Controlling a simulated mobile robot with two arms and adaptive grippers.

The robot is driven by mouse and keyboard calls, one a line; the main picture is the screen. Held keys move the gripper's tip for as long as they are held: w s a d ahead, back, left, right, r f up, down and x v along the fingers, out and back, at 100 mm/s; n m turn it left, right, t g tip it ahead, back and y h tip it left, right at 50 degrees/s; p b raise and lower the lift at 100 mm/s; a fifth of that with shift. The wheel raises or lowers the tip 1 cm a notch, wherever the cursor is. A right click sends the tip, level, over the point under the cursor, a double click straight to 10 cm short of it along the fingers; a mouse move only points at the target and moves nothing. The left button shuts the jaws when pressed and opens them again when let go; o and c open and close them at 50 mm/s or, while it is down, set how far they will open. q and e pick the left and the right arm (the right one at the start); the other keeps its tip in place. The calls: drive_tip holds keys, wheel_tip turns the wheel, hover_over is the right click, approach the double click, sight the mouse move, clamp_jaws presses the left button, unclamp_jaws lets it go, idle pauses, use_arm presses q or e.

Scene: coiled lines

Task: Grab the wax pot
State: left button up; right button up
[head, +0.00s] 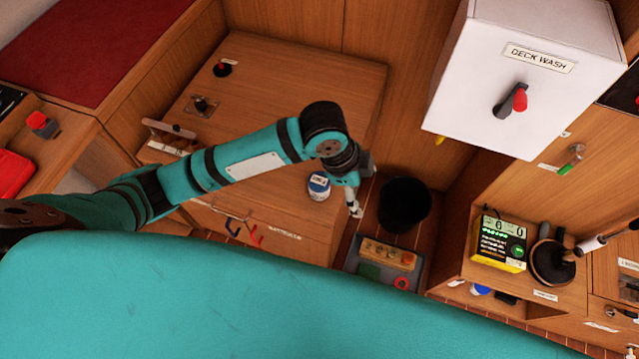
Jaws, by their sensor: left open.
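A small round white pot with a blue lid or band (319,186), which looks like the wax pot, stands on the wooden cabinet top near its right edge. Its label is too small to read. My left gripper (357,190) is just right of the pot in the picture, pointing down near the cabinet's edge. It is open, with nothing seen between its fingers, and apart from the pot as far as I can tell. My right gripper is not in view.
A white "DECK WASH" box (525,80) juts out at upper right. A wooden rack (171,134) stands on the cabinet (270,90); its top is otherwise largely clear.

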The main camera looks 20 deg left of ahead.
use_arm(q)
drive_tip(key=w+a+r+m+g+y, duration=0.1)
drive_tip(key=w+a+r+m+y, duration=0.25)
drive_tip(key=a, duration=0.65)
drive_tip(key=p, duration=0.2)
approach(320, 181)
drive_tip(key=shift+g+y, duration=0.25)
drive_tip(key=shift+g, duration=0.05)
wheel_tip(320, 181, down, 6)
drive_tip(key=shift+w+f, duration=0.1)
drive_tip(key=shift+w, duration=0.05)
wheel_tip(320, 181, down, 5)
drive_tip(key=shift+w+d+f, duration=0.15)
drive_tip(key=shift+f, duration=0.1)
drive_tip(key=c, duration=1.3)
